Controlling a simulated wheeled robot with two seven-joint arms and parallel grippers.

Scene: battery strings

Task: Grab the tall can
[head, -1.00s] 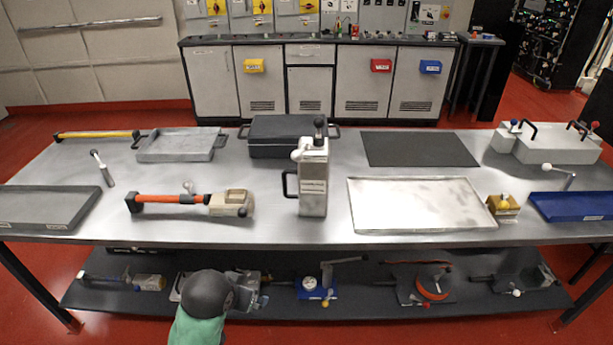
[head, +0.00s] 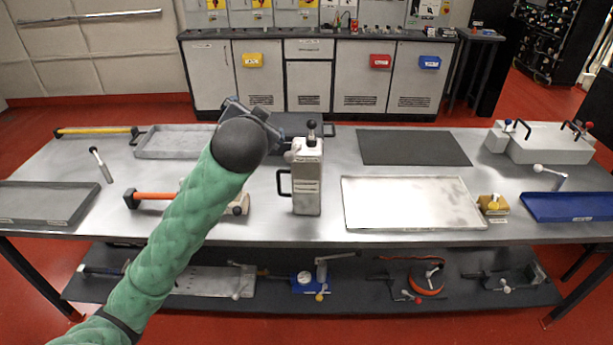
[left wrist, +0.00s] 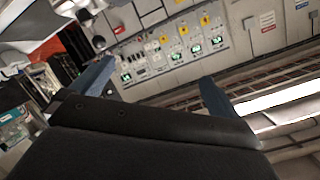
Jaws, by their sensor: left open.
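The tall can (head: 307,182) is a pale grey, upright, box-like container with a black side handle and a black knob on top. It stands near the middle of the metal table in the head view. My left gripper (head: 252,106) is raised in front of the table, to the left of and above the can, apart from it in the picture. In the left wrist view its two blue-grey fingers (left wrist: 155,85) are spread with nothing between them. The can is not in the left wrist view. My right gripper is not in view.
My left arm hides part of an orange-handled tool (head: 152,197) and a dark case (head: 300,125). A white tray (head: 410,203) lies right of the can, with a dark mat (head: 414,148) behind it. A lower shelf (head: 450,293) holds several tools.

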